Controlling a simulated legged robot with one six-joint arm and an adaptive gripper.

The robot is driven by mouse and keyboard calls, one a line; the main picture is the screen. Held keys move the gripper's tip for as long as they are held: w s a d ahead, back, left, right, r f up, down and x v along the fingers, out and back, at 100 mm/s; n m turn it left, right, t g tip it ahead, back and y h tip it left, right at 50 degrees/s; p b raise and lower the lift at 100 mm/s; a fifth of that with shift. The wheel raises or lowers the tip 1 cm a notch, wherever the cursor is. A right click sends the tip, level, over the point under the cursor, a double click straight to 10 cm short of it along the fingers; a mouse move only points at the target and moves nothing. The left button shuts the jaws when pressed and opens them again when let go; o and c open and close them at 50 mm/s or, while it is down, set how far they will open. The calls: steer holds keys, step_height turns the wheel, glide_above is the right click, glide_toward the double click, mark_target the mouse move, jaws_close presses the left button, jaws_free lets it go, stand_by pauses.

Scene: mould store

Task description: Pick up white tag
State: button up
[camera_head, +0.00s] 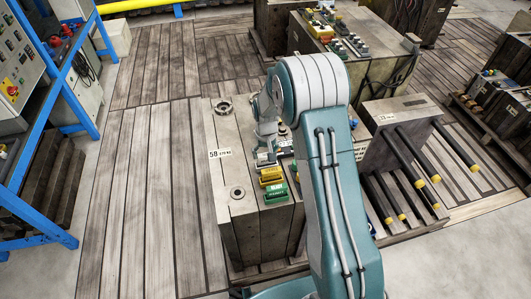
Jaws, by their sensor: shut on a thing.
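My gripper (265,151) is over the top of the grey steel mould block (238,236) in the middle, largely behind my own arm. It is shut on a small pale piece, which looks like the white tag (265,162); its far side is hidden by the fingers. I cannot tell whether the tag still touches the block. A yellow tag (271,175) and a green tag (276,193) lie on the block, just in front of the gripper.
A label marked 58 (220,153) is on the block's left side. A block with yellow-tipped rods (410,140) stands right. A mould with coloured parts (366,75) stands behind. A blue rack (72,80) is left. Plank floor (150,200) is clear between.

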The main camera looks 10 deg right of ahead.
steer(key=shift+s+d+r, duration=0.2)
steer(key=shift+s+r, duration=0.35)
steer(key=shift+r, duration=0.15)
jaws_close()
steer(key=s+d+r, duration=0.5)
steer(key=s+r, duration=0.4)
steer(key=s, duration=0.2)
steer(key=shift+s+d, duration=0.15)
steer(key=shift+s, duration=0.25)
steer(key=o, duration=0.7)
jaws_free()
